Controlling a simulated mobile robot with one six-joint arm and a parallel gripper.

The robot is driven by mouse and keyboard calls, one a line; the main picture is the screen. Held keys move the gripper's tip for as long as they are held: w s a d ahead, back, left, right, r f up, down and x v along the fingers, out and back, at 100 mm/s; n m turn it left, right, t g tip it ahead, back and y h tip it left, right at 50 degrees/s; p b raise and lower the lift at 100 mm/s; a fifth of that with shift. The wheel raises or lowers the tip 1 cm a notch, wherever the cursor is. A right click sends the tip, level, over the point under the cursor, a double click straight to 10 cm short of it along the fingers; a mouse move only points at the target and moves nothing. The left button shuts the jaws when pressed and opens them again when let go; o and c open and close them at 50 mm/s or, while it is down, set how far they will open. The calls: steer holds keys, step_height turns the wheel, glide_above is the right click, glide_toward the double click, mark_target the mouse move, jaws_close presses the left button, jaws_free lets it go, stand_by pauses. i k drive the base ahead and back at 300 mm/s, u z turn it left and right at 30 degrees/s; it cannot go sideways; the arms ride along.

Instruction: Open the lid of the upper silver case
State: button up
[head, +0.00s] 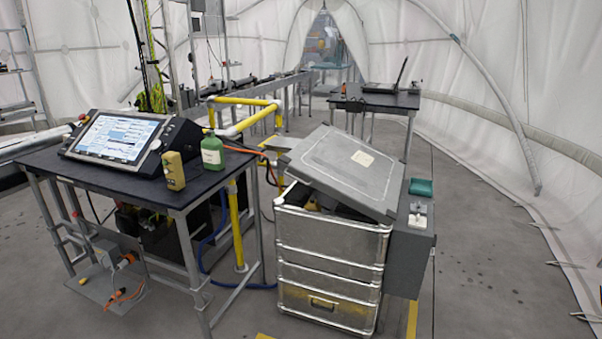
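The upper silver case (330,237) sits on top of another silver case (325,305) in a stack on the floor, right of the middle. A dark gap shows under the lid, with brownish contents (314,205) partly visible inside. A small pale label is on the lid. The inside is mostly hidden by the lid. My gripper is not in view.
A black table (115,178) at the left holds a screen console (115,137), a green bottle (212,152) and a yellow handheld device (174,170). Yellow pipe rails (241,101) stand behind. A grey box (408,262) adjoins the case's right side. Floor at the right is clear.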

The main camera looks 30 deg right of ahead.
mark_target(364, 177)
steer(key=z, duration=0.2)
steer(key=i, duration=1.35)
steer(key=u, duration=0.35)
